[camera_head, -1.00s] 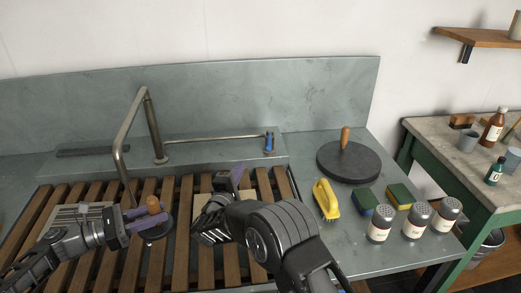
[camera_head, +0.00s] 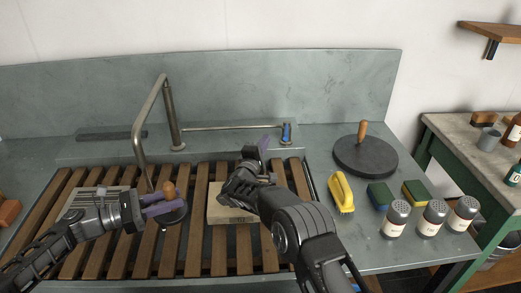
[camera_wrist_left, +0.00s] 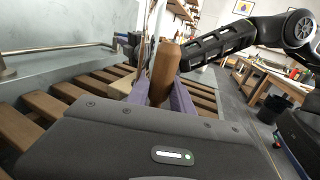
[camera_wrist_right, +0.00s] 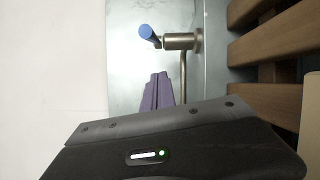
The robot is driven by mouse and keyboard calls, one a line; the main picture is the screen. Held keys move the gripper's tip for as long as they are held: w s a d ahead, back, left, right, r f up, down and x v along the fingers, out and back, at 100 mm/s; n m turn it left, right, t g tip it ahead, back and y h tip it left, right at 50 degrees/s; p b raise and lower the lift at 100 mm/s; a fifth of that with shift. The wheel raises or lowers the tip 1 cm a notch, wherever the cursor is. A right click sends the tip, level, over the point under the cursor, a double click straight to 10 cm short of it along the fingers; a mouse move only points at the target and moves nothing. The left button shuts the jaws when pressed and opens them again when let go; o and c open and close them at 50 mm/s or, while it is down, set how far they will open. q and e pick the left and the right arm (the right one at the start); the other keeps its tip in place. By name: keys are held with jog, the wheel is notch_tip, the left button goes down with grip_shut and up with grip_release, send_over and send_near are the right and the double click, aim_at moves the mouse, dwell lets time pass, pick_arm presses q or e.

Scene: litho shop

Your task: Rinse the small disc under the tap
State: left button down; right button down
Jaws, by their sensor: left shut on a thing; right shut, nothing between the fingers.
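The small dark disc (camera_head: 174,217) with a wooden handle (camera_head: 168,190) is at the slatted rack, beside the lower end of the tap spout (camera_head: 139,135). My left gripper (camera_head: 163,204) is shut on that handle, which stands upright between the purple fingers in the left wrist view (camera_wrist_left: 163,75). My right gripper (camera_head: 264,145) is shut and empty, just left of the tap's blue-ended lever (camera_head: 286,133). In the right wrist view its closed fingers (camera_wrist_right: 157,92) point toward the blue lever end (camera_wrist_right: 147,33), apart from it. No water shows at the spout.
A pale stone block (camera_head: 230,213) lies on the wooden rack (camera_head: 195,240) under my right arm. A grey slab (camera_head: 88,197) lies at left. To the right are a large disc (camera_head: 365,158), a yellow brush (camera_head: 341,192), sponges (camera_head: 380,196) and labelled shakers (camera_head: 396,219).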

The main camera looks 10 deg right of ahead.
aim_at(285, 140)
pick_arm(q)
jog(key=shift+r, duration=0.15)
pick_arm(e)
jog(key=shift+s+d+r, duration=0.1)
jog(key=shift+d+r, duration=0.1)
jog(key=shift+d, duration=0.85)
jog(key=shift+s+d+r, duration=0.1)
jog(key=shift+d+r, duration=0.1)
jog(key=shift+d, duration=0.85)
jog(key=shift+d, duration=0.1)
jog(key=shift+s+d+n+t+y, duration=0.2)
jog(key=shift+s+d+n+y, duration=0.1)
jog(key=shift+d+y, duration=0.2)
jog(key=shift+s+d+n+t+y, duration=0.2)
jog(key=shift+d+n+y, duration=0.15)
jog(key=shift+d, duration=0.2)
